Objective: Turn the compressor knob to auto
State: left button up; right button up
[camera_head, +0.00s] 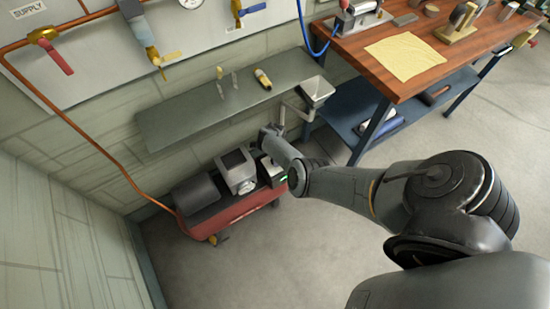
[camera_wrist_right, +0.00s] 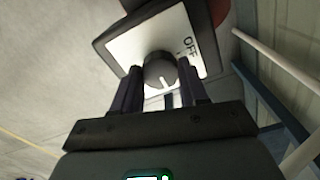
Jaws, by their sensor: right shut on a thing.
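The red compressor (camera_head: 245,208) stands on the floor by the wall, below a grey shelf. In the right wrist view, its white switch plate (camera_wrist_right: 130,45) has a dark border and shows the word OFF at the upper right; an AUTO label is not visible. The round dark knob (camera_wrist_right: 158,68) sits on this plate with a pale pointer line on it. My right gripper (camera_wrist_right: 160,82) is shut on the knob, one finger on each side. In the head view my right gripper (camera_head: 272,172) is at the compressor's right end, and the knob is hidden there. My left gripper is out of view.
The grey wall shelf (camera_head: 240,95) with small fittings is just above the compressor. A wooden workbench (camera_head: 420,88) with a yellow cloth (camera_head: 405,54) stands at the upper right. A copper pipe (camera_head: 95,145) runs down the left wall. The floor in front is clear.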

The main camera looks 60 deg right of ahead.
jog(key=o, duration=1.1)
jog(key=shift+c, duration=0.2)
notch_tip(320, 180, up, 11)
jog(key=p, duration=0.6)
jog(key=shift+f, duration=0.15)
